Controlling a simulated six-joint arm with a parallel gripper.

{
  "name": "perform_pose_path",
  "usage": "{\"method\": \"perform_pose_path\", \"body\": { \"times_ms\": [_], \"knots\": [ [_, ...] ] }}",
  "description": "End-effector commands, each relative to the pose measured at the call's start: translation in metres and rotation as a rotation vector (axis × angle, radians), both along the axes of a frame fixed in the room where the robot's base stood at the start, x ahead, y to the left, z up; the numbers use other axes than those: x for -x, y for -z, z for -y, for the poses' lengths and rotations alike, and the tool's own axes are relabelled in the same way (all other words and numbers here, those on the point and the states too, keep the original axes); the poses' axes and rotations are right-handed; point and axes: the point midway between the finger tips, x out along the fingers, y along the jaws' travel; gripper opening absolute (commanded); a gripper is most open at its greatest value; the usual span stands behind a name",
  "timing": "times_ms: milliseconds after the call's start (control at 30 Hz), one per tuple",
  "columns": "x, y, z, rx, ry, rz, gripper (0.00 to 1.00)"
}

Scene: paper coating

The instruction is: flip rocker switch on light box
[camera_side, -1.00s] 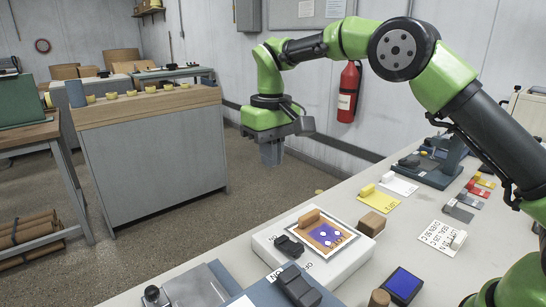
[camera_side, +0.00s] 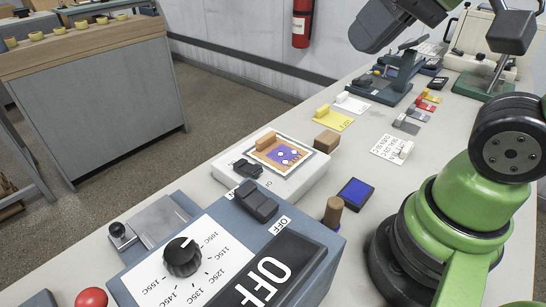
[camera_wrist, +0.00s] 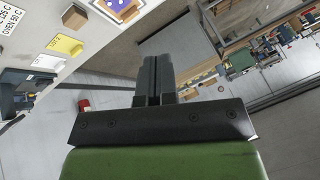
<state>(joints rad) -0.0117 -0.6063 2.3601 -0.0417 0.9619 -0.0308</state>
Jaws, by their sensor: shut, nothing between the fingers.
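The light box (camera_side: 313,171) is a low white box on the bench in the side view, with an orange and purple picture (camera_side: 287,152) on its top. Its black rocker switch (camera_side: 245,168) sits at the left end of the top; I cannot tell which way it is tipped. Part of the picture on the box shows at the top of the wrist view (camera_wrist: 120,7). My gripper (camera_wrist: 155,62) is shut and empty in the wrist view, away from the box. In the side view its fingers are out of frame.
A blue-grey control box (camera_side: 322,235) with a dial, a larger rocker (camera_side: 255,200) and an OFF display stands in front of the light box. Beside it are a wooden block (camera_side: 327,141), a blue pad (camera_side: 356,193) and a wooden-handled stamp (camera_side: 333,212). Cards lie farther back.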

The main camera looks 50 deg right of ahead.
Motion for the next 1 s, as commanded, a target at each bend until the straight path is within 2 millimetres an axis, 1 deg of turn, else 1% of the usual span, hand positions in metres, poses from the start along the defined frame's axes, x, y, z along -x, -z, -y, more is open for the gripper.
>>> {"method": "perform_pose_path", "body": {
  "times_ms": [33, 100, 133, 167, 200, 267, 300, 367, 467, 533, 667, 700, 767, 800, 867, 900, 1000],
  "knots": [
    [0.009, 0.004, 0.000, -0.009, 0.014, 0.020, 0.00],
    [0.017, 0.009, 0.000, -0.019, 0.026, 0.038, 0.00],
    [0.019, 0.011, 0.001, -0.023, 0.030, 0.045, 0.05],
    [0.020, 0.012, 0.001, -0.024, 0.033, 0.047, 0.12],
    [0.021, 0.013, 0.001, -0.026, 0.035, 0.049, 0.21],
    [0.018, 0.013, 0.001, -0.023, 0.033, 0.039, 0.34],
    [0.014, 0.012, 0.001, -0.018, 0.027, 0.026, 0.44],
    [0.003, 0.011, 0.000, -0.006, 0.014, -0.003, 0.57],
    [-0.022, 0.012, 0.000, 0.024, -0.018, -0.071, 0.57],
    [-0.044, 0.015, -0.002, 0.050, -0.046, -0.121, 0.57],
    [-0.083, 0.031, -0.005, 0.095, -0.098, -0.214, 0.57],
    [-0.095, 0.038, -0.007, 0.110, -0.115, -0.242, 0.57],
    [-0.113, 0.051, -0.009, 0.130, -0.140, -0.284, 0.57],
    [-0.124, 0.061, -0.011, 0.145, -0.158, -0.312, 0.57],
    [-0.140, 0.078, -0.014, 0.165, -0.184, -0.355, 0.57],
    [-0.149, 0.090, -0.016, 0.180, -0.201, -0.383, 0.57],
    [-0.168, 0.121, -0.020, 0.211, -0.241, -0.443, 0.57]
  ]
}}
